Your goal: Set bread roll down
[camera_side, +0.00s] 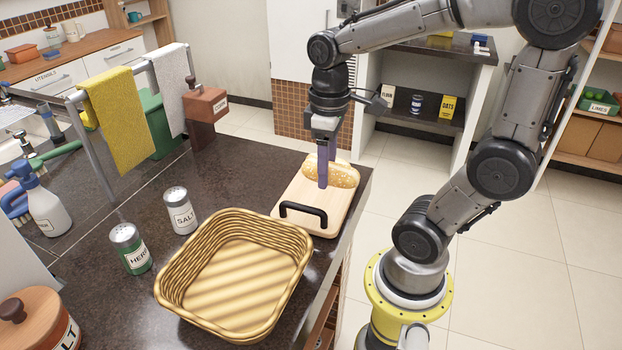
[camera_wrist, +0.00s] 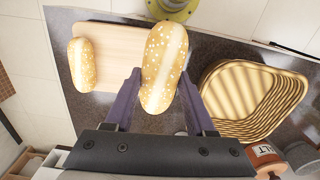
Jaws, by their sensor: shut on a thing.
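My gripper (camera_side: 323,183) is shut on a seeded bread roll (camera_wrist: 164,62), which shows large between the purple fingers (camera_wrist: 160,78) in the wrist view. The roll overlaps the right end of the wooden cutting board (camera_wrist: 118,35) in that view; whether it touches the board is hard to tell. A second, smaller-looking roll (camera_wrist: 82,66) lies at the board's left end. In the side view the fingers point down over the cutting board (camera_side: 324,222), which has a black handle, and partly hide the bread (camera_side: 343,175).
An empty wicker basket (camera_side: 236,268) stands left of the board and also shows in the wrist view (camera_wrist: 252,95). The counter's edge (camera_side: 350,235) runs close beside the board.

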